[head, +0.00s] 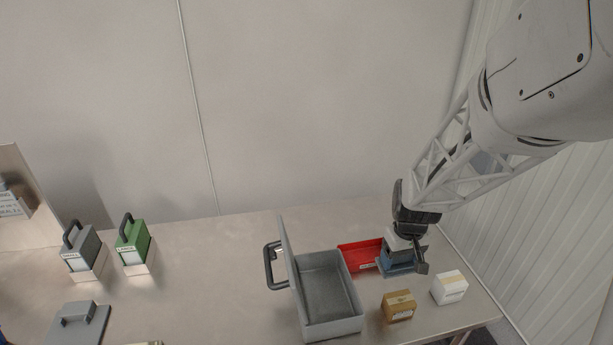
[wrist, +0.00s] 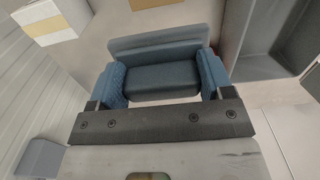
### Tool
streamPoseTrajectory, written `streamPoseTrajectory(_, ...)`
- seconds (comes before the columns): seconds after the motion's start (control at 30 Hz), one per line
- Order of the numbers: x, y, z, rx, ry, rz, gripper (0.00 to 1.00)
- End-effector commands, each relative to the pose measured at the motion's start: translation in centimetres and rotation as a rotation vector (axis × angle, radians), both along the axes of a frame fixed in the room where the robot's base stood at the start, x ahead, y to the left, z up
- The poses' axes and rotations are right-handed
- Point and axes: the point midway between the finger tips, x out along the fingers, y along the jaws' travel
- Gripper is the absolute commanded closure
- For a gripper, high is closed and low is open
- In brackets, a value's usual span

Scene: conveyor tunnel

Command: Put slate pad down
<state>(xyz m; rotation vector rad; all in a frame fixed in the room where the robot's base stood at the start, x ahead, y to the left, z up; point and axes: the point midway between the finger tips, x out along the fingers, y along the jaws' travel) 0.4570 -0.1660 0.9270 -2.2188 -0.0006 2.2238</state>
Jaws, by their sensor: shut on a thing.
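The slate pad (head: 396,270) is a blue-grey plate at the right of the table, between the red tray and the boxes. In the wrist view the pad (wrist: 157,46) shows a dark raised block on its plate. My gripper (head: 404,256) is above the pad and shut on that block. In the wrist view the blue fingertips of my gripper (wrist: 163,82) press on the block's two sides. The pad is at or close to the table top; I cannot tell whether it touches. My gripper hides part of it in the head view.
A red tray (head: 358,254) lies just left of the pad. An open grey case (head: 334,330) stands further left. A brown box (head: 399,306) and a white box (head: 449,287) stand in front and to the right.

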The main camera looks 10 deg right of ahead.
Motion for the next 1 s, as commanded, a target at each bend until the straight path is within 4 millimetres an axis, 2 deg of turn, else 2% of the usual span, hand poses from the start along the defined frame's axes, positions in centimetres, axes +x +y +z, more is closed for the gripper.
streamPoseTrajectory(0.2,3.2,2.4,-1.0,0.000,0.001,0.005,0.52)
streamPoseTrajectory(0.4,4.9,4.0,-1.7,0.000,0.002,0.003,0.52)
streamPoseTrajectory(0.6,5.6,4.6,-1.9,0.000,0.001,0.001,0.52)
streamPoseTrajectory(1.0,5.6,4.6,-2.1,0.000,0.001,0.001,0.52)
